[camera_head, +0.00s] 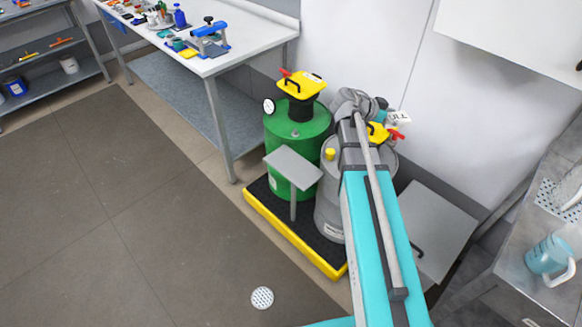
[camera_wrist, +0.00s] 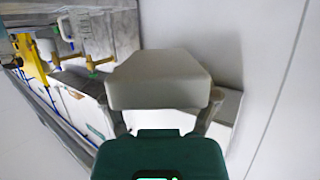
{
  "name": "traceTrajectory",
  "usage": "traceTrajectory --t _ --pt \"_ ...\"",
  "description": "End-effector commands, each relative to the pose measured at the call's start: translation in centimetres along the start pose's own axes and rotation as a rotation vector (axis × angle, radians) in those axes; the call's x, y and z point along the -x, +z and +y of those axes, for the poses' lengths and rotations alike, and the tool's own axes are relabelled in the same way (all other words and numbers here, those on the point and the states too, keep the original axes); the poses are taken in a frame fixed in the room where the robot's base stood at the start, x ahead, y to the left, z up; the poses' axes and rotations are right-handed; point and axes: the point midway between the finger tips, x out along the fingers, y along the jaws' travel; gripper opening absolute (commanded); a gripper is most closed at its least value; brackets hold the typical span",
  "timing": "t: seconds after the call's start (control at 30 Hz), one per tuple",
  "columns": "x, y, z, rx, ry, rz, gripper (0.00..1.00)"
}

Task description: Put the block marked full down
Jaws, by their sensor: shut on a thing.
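The block marked full (camera_head: 399,117) is a small white block with dark lettering, partly seen beyond my arm in the head view. In the wrist view the block (camera_wrist: 158,82) is pale and plain on the faces I see. My gripper (camera_wrist: 160,100) has a finger on each side of it and is shut on it. In the head view my gripper (camera_head: 384,110) is mostly hidden behind my wrist, above the grey drum and near its yellow top (camera_head: 377,133). The block appears held up in the air; what lies directly under it is unclear.
A green drum (camera_head: 285,130) and a grey drum (camera_head: 328,215) stand on a yellow-edged pallet (camera_head: 290,238). A small grey stand (camera_head: 293,166) is in front; another grey plate (camera_head: 437,228) is right. Workbench (camera_head: 240,50) behind left, metal table (camera_head: 535,265) right. Left floor is clear.

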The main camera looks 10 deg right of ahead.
Motion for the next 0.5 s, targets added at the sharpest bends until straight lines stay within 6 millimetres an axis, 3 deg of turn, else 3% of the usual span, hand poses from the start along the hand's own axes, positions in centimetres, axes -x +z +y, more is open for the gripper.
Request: traceTrajectory --t 0.27,0.5 --pt "0.8 2.1 -1.1 0.011 -0.027 0.000 0.30" --pt "2.7 6.6 -3.6 0.036 -0.087 0.000 0.30"
